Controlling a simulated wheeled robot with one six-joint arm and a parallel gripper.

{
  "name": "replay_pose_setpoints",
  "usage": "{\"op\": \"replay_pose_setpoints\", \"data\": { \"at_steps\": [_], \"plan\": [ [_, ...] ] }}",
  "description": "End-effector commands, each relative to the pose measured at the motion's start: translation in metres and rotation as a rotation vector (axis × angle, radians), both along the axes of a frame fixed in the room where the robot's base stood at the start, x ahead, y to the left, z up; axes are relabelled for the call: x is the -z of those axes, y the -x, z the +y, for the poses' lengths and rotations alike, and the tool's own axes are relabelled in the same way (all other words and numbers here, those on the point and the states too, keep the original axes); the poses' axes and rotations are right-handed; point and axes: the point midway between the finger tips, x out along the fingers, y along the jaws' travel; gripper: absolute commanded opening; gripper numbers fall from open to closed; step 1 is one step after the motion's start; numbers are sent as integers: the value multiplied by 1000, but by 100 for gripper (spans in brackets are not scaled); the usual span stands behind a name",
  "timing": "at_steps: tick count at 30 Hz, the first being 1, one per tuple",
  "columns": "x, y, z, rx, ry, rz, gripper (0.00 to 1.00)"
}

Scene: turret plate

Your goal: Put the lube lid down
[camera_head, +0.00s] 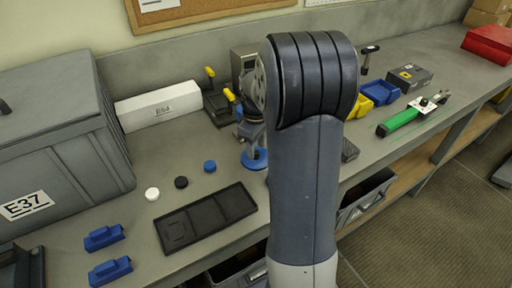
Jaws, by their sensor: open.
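Three small round caps lie apart on the grey bench: a white one (152,194), a black one (181,183) and a blue one (210,166). I cannot tell which, if any, is the lube lid. A black tray with shallow compartments (247,190) lies in front of them. A device on a round blue base (246,163) stands beside my arm and is partly hidden by it. My arm rises through the middle of the view. My gripper cannot be made out, and whatever is behind the arm is hidden.
A grey lidded bin marked E37 (70,160) stands at left. Two blue blocks (104,238) lie near the front. A white box (158,107) sits at the back. Bare bench surrounds the caps.

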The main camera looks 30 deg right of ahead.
Motion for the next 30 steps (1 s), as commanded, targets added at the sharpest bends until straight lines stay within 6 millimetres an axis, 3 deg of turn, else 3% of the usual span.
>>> {"op": "replay_pose_setpoints", "data": {
  "at_steps": [9,15,21,30],
  "plan": [
    [-69,0,0,0,2,-5,42],
    [-98,0,1,0,1,-3,42],
    [-108,1,1,0,0,0,42],
    [-107,1,1,0,0,0,42]
  ]
}}
